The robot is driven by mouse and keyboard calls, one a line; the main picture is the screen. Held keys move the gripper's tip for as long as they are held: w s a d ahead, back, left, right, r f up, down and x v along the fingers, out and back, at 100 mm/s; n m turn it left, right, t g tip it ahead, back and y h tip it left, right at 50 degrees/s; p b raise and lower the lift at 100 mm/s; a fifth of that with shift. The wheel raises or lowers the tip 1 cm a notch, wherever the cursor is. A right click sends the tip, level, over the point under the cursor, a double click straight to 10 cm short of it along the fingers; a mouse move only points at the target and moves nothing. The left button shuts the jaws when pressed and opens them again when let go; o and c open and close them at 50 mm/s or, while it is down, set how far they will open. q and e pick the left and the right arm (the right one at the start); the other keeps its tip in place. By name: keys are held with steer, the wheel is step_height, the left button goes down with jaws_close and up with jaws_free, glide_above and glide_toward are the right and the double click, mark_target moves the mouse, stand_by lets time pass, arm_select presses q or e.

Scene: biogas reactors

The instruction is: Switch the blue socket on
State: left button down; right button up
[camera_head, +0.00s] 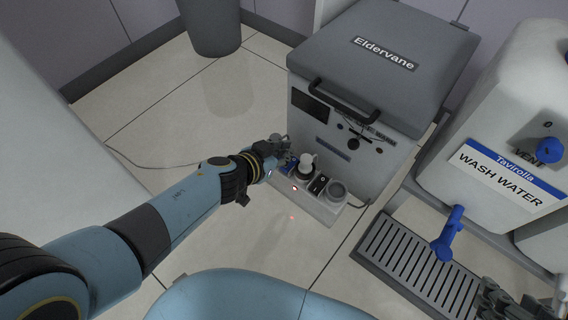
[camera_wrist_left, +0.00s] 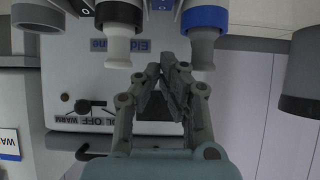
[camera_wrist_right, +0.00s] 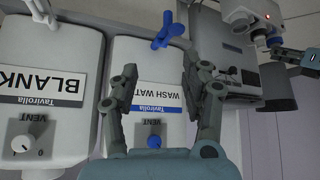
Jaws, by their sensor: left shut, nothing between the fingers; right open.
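The socket strip (camera_head: 318,205) lies on the floor in front of the grey Eldervane box. In the head view only a bit of blue (camera_head: 291,162) shows beside my gripper. A switch, partly cut off by the top edge, sits left of it in the left wrist view. My left gripper (camera_head: 277,144) is shut and empty, its fingertips (camera_wrist_left: 165,70) close to the plugs; I cannot tell whether they touch. My right gripper (camera_wrist_right: 158,80) is open and empty before the wash water tank.
A black socket with a white plug (camera_head: 307,161) and a grey socket (camera_head: 337,188) are beside the blue one. The Eldervane box (camera_head: 380,75) stands behind. The wash water tank (camera_head: 510,150) with blue tap (camera_head: 449,235) and a grate (camera_head: 420,270) are right.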

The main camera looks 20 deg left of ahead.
mark_target(284, 169)
arm_select(q)
steer(key=shift+b+x, duration=0.5)
steer(key=shift+x, duration=0.45)
steer(key=shift+s+a+f+b, duration=0.1)
steer(key=shift+s+f+b, duration=0.1)
steer(key=shift+f+b, duration=0.25)
steer(key=shift+s+f+b, duration=0.25)
steer(key=shift+f+b, duration=0.1)
steer(key=shift+f, duration=0.15)
steer(key=shift+s+f, duration=0.1)
steer(key=shift+f, duration=0.1)
steer(key=shift+s+a+f+b, duration=0.1)
steer(key=shift+s+f+b, duration=0.1)
steer(key=shift+f+b, duration=0.65)
steer(key=shift+r, duration=0.2)
arm_select(e)
steer(key=w+a+r+n+t+y, duration=0.1)
steer(key=w+r+t, duration=0.4)
steer(key=t, duration=0.4)
steer(key=shift+w+a+r, duration=0.3)
steer(key=shift+w+r, duration=0.1)
